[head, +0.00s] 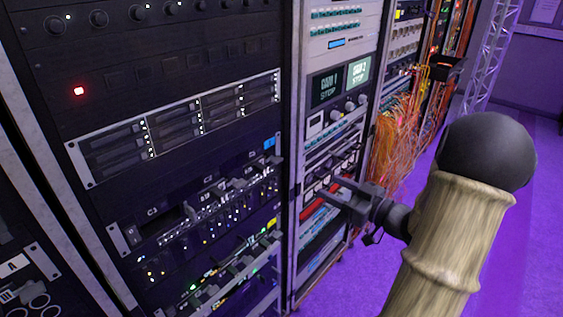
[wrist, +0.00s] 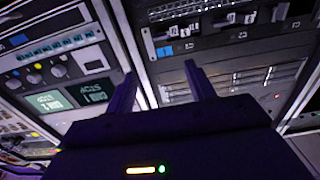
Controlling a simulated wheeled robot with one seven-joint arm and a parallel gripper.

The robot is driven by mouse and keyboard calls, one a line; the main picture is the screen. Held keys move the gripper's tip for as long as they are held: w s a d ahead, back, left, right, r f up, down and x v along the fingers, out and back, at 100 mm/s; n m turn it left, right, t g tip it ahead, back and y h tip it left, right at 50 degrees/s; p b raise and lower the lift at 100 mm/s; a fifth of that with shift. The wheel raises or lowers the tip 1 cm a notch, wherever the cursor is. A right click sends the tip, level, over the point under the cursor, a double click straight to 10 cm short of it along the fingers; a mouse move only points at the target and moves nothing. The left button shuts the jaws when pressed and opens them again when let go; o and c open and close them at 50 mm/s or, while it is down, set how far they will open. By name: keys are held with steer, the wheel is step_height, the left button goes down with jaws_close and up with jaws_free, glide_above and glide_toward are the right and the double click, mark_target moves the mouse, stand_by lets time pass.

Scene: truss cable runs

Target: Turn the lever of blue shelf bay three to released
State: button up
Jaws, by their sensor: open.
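The blue shelf (head: 200,212) is a dark rack unit with a small blue tag (head: 269,143) at its upper right end. Grey levers (head: 238,183) stick out along its front; its small bay labels are hard to read, so I cannot tell surely which lever is bay three's. The wrist view shows the blue tag (wrist: 165,50) and several levers (wrist: 230,19) upside down at the top. My gripper (head: 328,189) is open and empty, right of the shelf's end in the head view. In the wrist view its fingertips (wrist: 160,72) lie below the tag, apart from the levers.
A yellow-tagged shelf (head: 272,223) with similar levers sits below. A drive panel (head: 180,125) is above. A rack post (head: 293,150) separates this rack from one with two STOP screens (head: 341,84). Orange cables (head: 395,145) hang farther back. Purple floor (head: 535,230) is clear at right.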

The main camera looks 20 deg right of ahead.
mark_target(275, 160)
steer(key=p+x, duration=0.2)
steer(key=x, duration=1.5)
steer(key=shift+w+p, duration=0.2)
steer(key=shift+p, duration=0.1)
steer(key=shift+a, duration=0.1)
steer(key=c, duration=1)
